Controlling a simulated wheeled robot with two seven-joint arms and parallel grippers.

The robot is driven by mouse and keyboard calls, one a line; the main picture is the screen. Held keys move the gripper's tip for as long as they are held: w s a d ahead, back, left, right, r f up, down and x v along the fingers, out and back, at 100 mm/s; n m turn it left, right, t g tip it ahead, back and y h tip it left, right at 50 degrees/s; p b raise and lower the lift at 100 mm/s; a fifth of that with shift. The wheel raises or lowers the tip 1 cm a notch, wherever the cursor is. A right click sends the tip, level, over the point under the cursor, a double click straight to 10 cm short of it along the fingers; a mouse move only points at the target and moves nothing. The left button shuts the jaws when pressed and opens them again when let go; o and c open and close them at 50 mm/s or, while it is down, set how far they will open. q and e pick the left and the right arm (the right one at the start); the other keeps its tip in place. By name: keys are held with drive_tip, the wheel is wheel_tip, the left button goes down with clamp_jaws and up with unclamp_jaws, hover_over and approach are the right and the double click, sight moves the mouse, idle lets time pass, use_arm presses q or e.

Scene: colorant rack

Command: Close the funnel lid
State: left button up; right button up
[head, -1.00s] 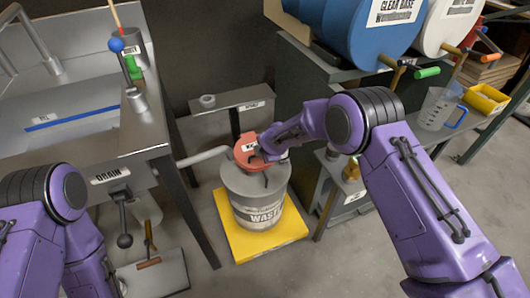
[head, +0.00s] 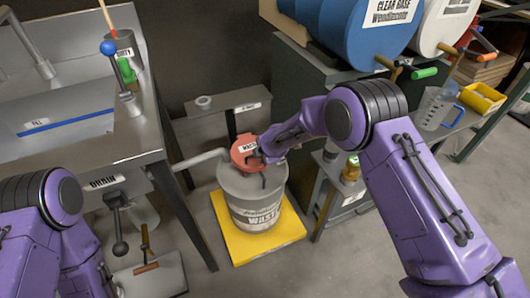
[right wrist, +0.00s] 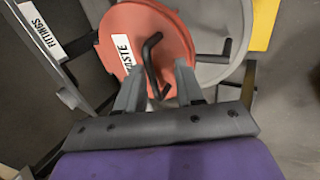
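The red round funnel lid (head: 241,156) is at the top of the grey waste drum (head: 252,212) in the head view. In the right wrist view the lid (right wrist: 172,25) is a red disc with a white WASTE label and a bent black handle (right wrist: 151,62). I cannot tell whether the lid lies fully flat; the funnel beneath is hidden. My right gripper (right wrist: 159,68) is at the lid's edge, fingers apart, with the handle's lower part between them and gaps visible. It also shows in the head view (head: 261,152). My left gripper is out of view.
The drum stands on a yellow platform (head: 273,243). A metal sink bench (head: 125,140) is on the left, with a pipe (head: 203,157) running toward the drum. A small grey shelf (head: 222,108) is behind. A dark rack (head: 315,70) with large barrels is at the right. Front floor is open.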

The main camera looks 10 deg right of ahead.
drive_tip(key=v, duration=0.8)
drive_tip(key=shift+s+r+p, duration=0.25)
drive_tip(key=shift+p, duration=0.2)
